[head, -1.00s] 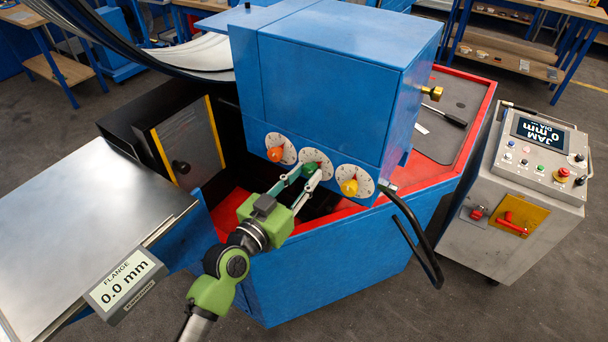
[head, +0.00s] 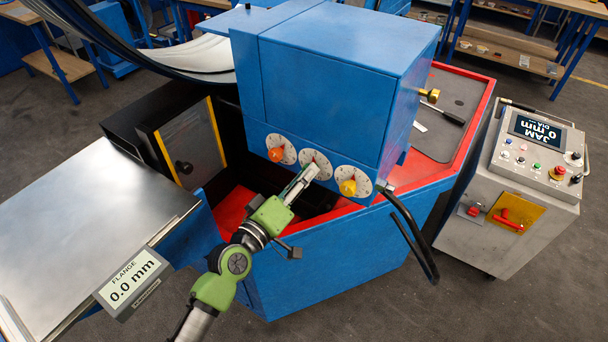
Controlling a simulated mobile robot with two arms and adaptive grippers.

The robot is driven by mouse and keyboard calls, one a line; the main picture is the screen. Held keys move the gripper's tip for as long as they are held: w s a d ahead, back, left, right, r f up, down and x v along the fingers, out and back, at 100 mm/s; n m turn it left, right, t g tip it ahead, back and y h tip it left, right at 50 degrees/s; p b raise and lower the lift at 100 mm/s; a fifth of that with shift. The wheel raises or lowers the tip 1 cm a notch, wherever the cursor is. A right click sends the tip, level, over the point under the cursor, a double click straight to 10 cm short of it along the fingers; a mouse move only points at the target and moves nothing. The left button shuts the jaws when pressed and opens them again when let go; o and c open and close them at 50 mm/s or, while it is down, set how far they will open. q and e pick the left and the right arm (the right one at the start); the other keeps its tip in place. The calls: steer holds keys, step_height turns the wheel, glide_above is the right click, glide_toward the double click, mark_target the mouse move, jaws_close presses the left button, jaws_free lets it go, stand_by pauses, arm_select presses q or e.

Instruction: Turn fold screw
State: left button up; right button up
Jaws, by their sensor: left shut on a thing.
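Three round white dials with knobs sit in a row on the front of the blue machine housing (head: 330,95). An orange knob (head: 276,154) is on the left dial and a yellow knob (head: 348,187) is on the right dial. My left gripper (head: 309,173) is at the middle dial (head: 314,158), its fingers seen edge-on and shut on that dial's knob. The fingers hide this knob now; it showed green earlier. No label tells which knob is the fold screw. My right gripper is not in view.
A flange display (head: 131,282) reading 0.0 mm is on the metal table (head: 80,230) at left. A black bent handle (head: 412,232) juts out right of the dials. A grey control console (head: 515,190) stands at right. A dark opening lies below the dials.

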arm_select(q)
steer(key=shift+n, duration=1.6)
steer(key=o, duration=1.1)
steer(key=v, duration=1.2)
